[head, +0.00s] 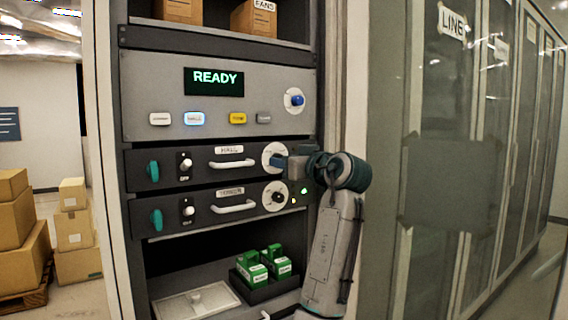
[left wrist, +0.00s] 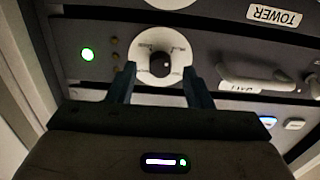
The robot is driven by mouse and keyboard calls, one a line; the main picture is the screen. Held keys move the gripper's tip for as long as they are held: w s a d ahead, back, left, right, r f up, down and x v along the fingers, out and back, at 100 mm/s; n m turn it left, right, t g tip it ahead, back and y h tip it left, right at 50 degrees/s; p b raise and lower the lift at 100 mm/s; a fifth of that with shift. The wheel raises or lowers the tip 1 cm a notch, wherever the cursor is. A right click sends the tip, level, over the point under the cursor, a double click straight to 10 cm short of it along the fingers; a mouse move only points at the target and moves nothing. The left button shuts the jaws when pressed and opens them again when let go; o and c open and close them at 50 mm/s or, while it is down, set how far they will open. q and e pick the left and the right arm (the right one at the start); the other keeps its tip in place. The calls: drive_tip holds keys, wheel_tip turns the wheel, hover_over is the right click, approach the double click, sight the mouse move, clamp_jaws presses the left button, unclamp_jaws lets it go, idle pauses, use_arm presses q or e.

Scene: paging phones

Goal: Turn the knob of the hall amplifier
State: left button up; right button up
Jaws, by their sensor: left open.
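The hall amplifier (head: 195,163) is the rack unit with a HALL label, a white handle and a white dial (head: 270,150) at its right end. My left gripper (head: 281,162) is in front of that dial and hides its knob in the head view. In the left wrist view, which is upside down, the dark hall knob (left wrist: 160,64) shows on its white dial. My left gripper (left wrist: 158,74) is open, with a finger on either side of the knob. I cannot tell whether either finger touches it. My right gripper is not in view.
The tower amplifier (head: 195,207) with its own knob (head: 277,197) sits just below. Above is a panel with a READY display (head: 215,81), several buttons and a blue knob (head: 297,100). Green boxes (head: 263,263) stand on the shelf below. A rack post is close at right.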

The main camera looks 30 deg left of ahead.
use_arm(q)
drive_tip(key=b+v, duration=0.1)
drive_tip(key=v, duration=0.8)
drive_tip(key=shift+b, duration=0.3)
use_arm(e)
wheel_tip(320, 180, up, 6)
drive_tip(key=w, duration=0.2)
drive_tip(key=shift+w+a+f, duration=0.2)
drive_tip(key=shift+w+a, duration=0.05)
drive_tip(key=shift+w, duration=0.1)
